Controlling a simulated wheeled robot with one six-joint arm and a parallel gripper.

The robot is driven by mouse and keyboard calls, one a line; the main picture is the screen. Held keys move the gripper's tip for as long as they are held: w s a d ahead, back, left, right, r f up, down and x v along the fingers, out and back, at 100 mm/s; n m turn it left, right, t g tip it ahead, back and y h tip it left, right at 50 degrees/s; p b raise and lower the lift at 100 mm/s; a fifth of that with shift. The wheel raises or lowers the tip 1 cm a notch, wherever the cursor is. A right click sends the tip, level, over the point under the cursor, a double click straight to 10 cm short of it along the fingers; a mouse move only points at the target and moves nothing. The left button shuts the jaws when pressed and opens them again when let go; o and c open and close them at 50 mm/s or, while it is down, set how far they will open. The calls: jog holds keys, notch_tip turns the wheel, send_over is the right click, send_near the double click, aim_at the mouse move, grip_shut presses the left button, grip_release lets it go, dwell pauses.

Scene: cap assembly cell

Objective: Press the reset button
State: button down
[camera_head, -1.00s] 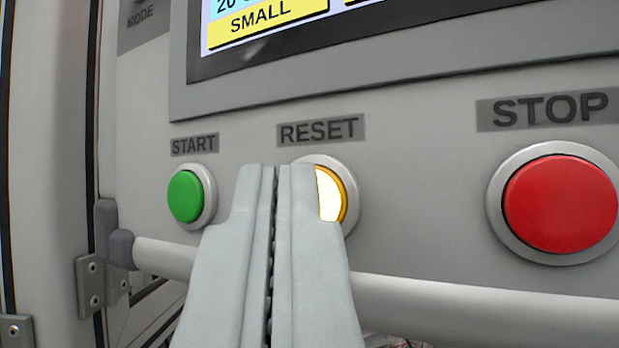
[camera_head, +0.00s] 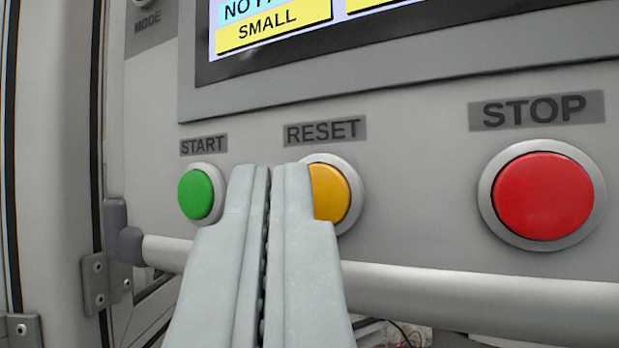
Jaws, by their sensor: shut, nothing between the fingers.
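The reset button (camera_head: 329,192) is a yellow-orange round button in a silver ring, under the label RESET (camera_head: 324,130). It looks unlit. My gripper (camera_head: 269,168) is shut and empty, its fingers pointing at the panel. The fingertips overlap the left part of the reset button and its ring in the picture, hiding that part. I cannot tell whether the fingertips touch the button.
The green START button (camera_head: 196,194) is just left of my fingers. The large red STOP button (camera_head: 543,195) is at the right. A screen (camera_head: 290,22) sits above in a grey frame. A light horizontal rail (camera_head: 440,287) runs below the buttons.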

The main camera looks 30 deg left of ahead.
jog(key=shift+s, duration=0.1)
jog(key=s, duration=0.5)
jog(key=shift+s, duration=0.4)
dwell(0.5)
